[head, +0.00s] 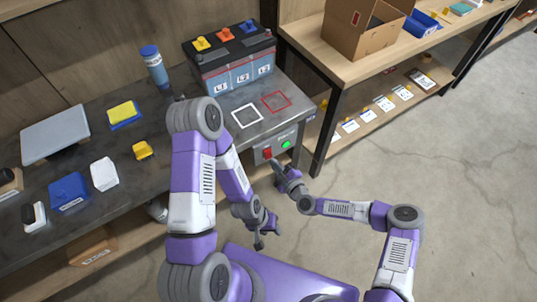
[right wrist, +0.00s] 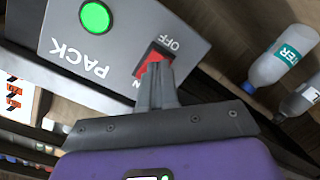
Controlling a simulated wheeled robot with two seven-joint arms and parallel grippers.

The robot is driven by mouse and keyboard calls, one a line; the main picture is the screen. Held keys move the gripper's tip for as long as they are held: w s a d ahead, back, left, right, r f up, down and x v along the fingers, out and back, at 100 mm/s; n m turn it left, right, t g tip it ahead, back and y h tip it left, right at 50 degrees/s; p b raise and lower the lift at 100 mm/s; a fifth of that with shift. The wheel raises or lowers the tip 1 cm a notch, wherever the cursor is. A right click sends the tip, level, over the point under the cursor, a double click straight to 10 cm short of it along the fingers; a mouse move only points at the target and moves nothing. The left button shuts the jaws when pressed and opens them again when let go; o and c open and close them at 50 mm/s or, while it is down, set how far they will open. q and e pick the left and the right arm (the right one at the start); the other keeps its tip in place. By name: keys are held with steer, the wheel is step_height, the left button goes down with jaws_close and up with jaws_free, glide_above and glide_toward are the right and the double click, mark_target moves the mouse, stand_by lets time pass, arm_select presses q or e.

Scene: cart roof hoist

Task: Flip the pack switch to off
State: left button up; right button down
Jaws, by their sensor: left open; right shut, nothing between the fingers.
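The pack switch is a red rocker (right wrist: 153,57) on a grey box marked PACK (right wrist: 120,30). OFF is printed at its far end; the ON label at its near end is partly hidden by my fingers. A round green light (right wrist: 95,17) glows on the same box. In the head view, the box's red switch (head: 267,153) and green light (head: 286,145) face me under the bench edge. My right gripper (right wrist: 157,72) is shut and empty, its tips at the rocker's ON end; I cannot tell whether they touch. My left gripper (head: 267,238) is open and empty, low before the bench.
A battery (head: 236,77) with coloured caps stands on the bench (head: 190,92) behind the box. A wooden shelf unit (head: 325,60) with a cardboard box stands to the right. Bottles (right wrist: 280,58) lie beside the panel in the wrist view. The floor at right is clear.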

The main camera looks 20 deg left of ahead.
steer(key=shift+b+x, duration=0.55)
steer(key=shift+x, duration=0.5)
stand_by(0.4)
steer(key=shift+d, duration=0.1)
steer(key=shift+s+d+r+p, duration=0.15)
steer(key=shift+s+d+p, duration=0.25)
steer(key=shift+d, duration=0.05)
steer(key=p+v, duration=0.2)
steer(key=v, duration=0.3)
steer(key=shift+s+d, duration=0.15)
steer(key=shift+d, duration=0.1)
stand_by(0.4)
